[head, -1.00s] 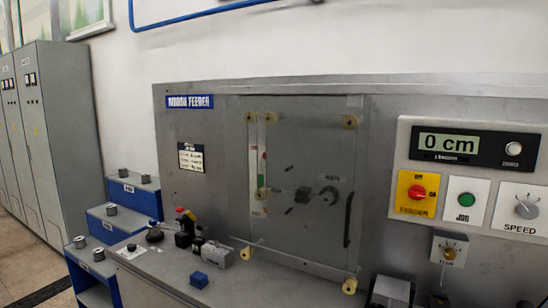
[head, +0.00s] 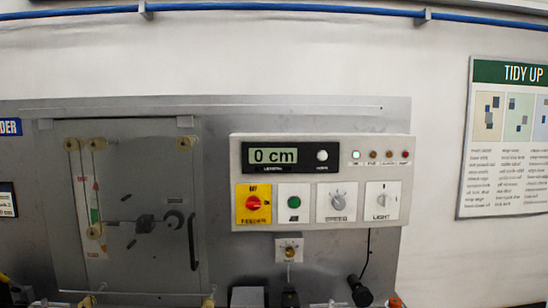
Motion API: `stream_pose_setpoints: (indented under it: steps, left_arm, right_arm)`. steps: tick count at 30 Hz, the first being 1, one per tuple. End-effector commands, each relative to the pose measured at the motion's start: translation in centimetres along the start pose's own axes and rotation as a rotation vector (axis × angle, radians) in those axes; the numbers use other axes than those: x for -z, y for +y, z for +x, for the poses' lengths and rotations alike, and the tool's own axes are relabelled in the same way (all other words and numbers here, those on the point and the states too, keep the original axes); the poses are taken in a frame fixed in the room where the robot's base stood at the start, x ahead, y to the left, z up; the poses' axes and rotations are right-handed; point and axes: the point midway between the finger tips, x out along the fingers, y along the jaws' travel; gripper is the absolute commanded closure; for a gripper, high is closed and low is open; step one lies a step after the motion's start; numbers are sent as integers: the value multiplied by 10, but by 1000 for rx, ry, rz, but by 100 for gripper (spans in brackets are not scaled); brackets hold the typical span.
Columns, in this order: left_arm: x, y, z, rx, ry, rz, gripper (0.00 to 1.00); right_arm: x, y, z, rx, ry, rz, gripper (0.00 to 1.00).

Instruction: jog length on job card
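The job card (head: 8,199) is a small dark-framed card on the grey panel, cut by the left edge of the head view. Only part of its text shows, ending in "cm", and I cannot read the full length. The length display (head: 273,156) reads 0 cm, with a round white button (head: 321,156) beside it. Below it are the red FEEDER knob (head: 253,203) on a yellow plate, the green jog button (head: 293,203), the SPEED knob (head: 338,201) and the LIGHT switch (head: 382,200). Neither of my grippers is in view.
A clear cover (head: 130,235) stands in front of the feeder rollers at left. A small knob box (head: 289,250) hangs under the control panel. Dark bench items (head: 360,291) show at the bottom edge. A TIDY UP poster (head: 510,140) is on the wall.

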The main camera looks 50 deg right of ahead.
Motion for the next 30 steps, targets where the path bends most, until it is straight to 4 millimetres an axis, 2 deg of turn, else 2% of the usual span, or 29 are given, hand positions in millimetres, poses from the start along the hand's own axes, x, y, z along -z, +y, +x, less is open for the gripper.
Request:
stream_pose_setpoints:
  steps: [1, 10, 30]
  left_arm:
    - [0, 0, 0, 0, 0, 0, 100]
    - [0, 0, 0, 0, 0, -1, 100]
    - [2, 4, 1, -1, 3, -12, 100]
  right_arm:
    - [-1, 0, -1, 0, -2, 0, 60]
    - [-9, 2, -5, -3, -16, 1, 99]
    - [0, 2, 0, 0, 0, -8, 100]
